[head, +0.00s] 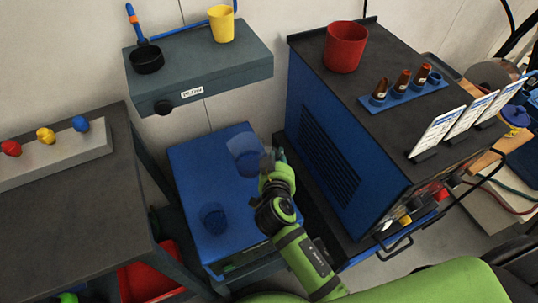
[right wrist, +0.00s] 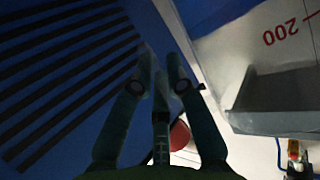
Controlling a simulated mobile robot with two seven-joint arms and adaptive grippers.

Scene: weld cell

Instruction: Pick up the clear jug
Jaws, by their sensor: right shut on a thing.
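The clear jug (head: 245,150) is see-through and shows over the far right part of the blue cabinet top. My right gripper (head: 272,160) is at its right side, shut on it, with the fingers partly hidden by my green wrist. I cannot tell whether the jug touches the surface below. In the right wrist view, the fingers (right wrist: 160,75) show dark in the middle, and a pale surface with a red 200 mark (right wrist: 285,32) fills the upper right, which looks like the jug's wall up close. My left gripper is not in view.
A dark blue cup (head: 213,218) stands on the blue cabinet (head: 190,165). A blue machine (head: 320,150) with a red bucket (head: 345,47) on top rises close to the right. A grey shelf (head: 230,65) with a yellow cup is behind. A dark bench (head: 70,200) stands left.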

